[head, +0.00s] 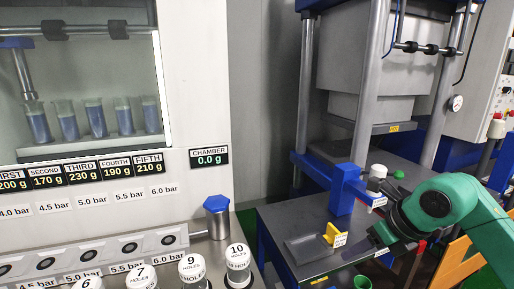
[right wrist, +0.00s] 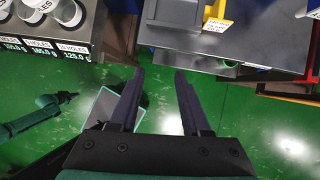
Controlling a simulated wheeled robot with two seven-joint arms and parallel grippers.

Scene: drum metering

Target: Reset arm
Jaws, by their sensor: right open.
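My right arm comes in from the right edge in the head view. Its right gripper (head: 376,238) hangs at the right side of the grey bench, partly hidden behind my wrist. In the right wrist view the same gripper (right wrist: 156,75) has its two dark fingers apart, with nothing between them. Green floor shows below the fingers, and their tips are close to the bench edge in the picture. A teal arm link of mine shows at the left of the right wrist view. My left gripper cannot be made out.
The grey bench (head: 290,221) holds a blue stand (head: 343,190), a yellow labelled holder (head: 334,234) and a white-topped cylinder (head: 376,174). A metering cabinet (head: 190,110) fills the left. Numbered white-capped drums (head: 238,257) stand in front of it. A press column (head: 370,90) rises behind.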

